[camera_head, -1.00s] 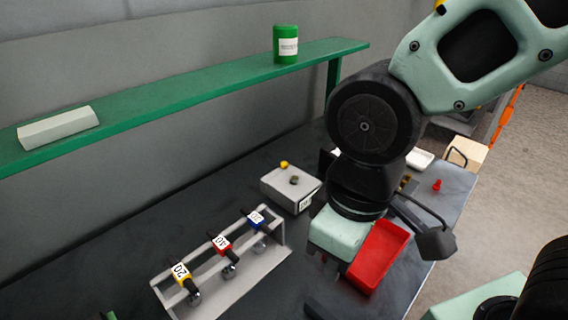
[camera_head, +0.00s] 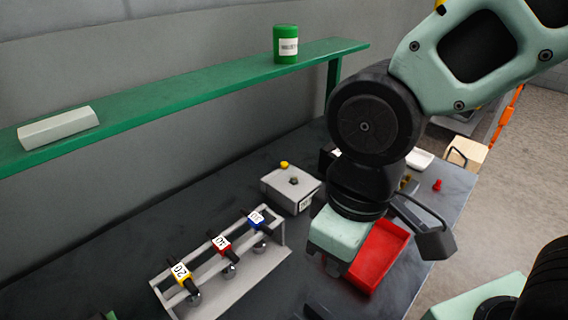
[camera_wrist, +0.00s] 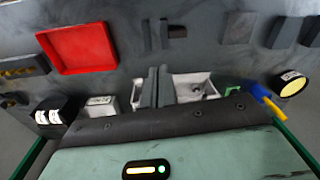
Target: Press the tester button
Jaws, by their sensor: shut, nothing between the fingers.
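The tester appears to be a small grey box (camera_head: 278,190) with a dark round button (camera_head: 294,180) on top and a label on its side. It stands on the dark bench, left of my gripper. My gripper (camera_wrist: 158,72) is shut and empty, its two grey fingers side by side in the wrist view. In the head view its pale green body hangs beside the red tray, and its fingertips are hard to make out.
A red tray (camera_head: 381,254) lies right of my gripper. A green shelf (camera_head: 190,92) with a green can (camera_head: 286,45) runs above the bench's back. A red piece (camera_head: 437,185) stands at right.

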